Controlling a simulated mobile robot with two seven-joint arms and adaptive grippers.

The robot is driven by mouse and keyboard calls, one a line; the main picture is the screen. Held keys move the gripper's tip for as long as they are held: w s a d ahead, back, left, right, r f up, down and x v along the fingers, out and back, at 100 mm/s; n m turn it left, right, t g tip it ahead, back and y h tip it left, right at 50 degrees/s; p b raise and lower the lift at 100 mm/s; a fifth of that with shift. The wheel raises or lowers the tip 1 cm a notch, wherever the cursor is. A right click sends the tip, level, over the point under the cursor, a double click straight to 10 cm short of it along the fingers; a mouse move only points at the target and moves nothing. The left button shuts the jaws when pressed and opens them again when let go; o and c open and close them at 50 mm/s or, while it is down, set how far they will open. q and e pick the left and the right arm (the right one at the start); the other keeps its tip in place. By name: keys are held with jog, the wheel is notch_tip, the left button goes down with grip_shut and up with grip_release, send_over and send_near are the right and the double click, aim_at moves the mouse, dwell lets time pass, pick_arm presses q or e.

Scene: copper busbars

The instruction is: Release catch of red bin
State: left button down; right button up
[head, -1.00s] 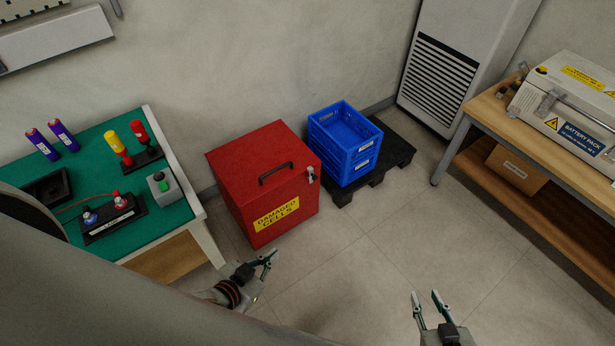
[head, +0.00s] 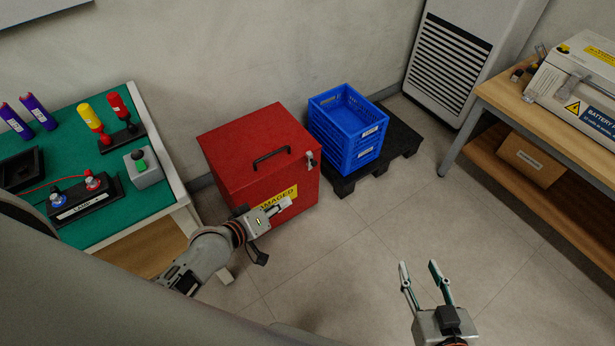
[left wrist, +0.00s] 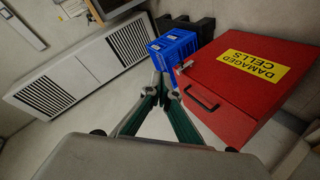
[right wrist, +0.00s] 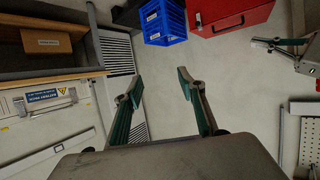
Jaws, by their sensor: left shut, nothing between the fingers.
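The red bin (head: 245,150) stands on the floor in the middle of the head view, lid down, with a black handle on top and a yellow "DAMAGED CELLS" label on its front. Its metal catch (head: 311,159) sits at the lid's right front edge; the catch also shows in the left wrist view (left wrist: 184,65). My left gripper (head: 286,204) is shut and empty in front of the bin, hiding part of the label, below and left of the catch. My right gripper (head: 420,272) is open and empty over the floor, to the right of the bin.
Blue crates (head: 347,130) stand on a black pallet (head: 402,140) just right of the bin. A green-topped table (head: 110,205) is at left. A wooden bench (head: 520,112) with a battery pack (head: 590,85) is at right. The floor between is clear.

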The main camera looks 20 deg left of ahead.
pick_arm(q)
jog(key=w+a+f+n+t+h+b, duration=0.1)
jog(key=w+a+f+n+b, duration=0.2)
jog(key=w+f+n+b, duration=0.5)
jog(key=w+a+f+n+t+h+b, duration=0.1)
jog(key=w+a+f+n+h+b, duration=0.1)
jog(key=w+f+n+b, duration=0.7)
jog(key=w+a+n, duration=0.1)
jog(key=n, duration=0.6)
jog(key=shift+w+a+f+b, duration=0.2)
jog(key=shift+a+b, duration=0.15)
pick_arm(e)
jog(key=s+a+f+m, duration=0.1)
jog(key=a+f, duration=0.1)
jog(key=f, duration=0.3)
jog(key=s+a+f+m+y, duration=0.1)
jog(key=a+f+m, duration=0.1)
jog(key=f, duration=0.3)
jog(key=shift+s+a+f+m+g, duration=0.2)
jog(key=shift+s+a+m+g, duration=0.1)
jog(key=shift+a+g, duration=0.15)
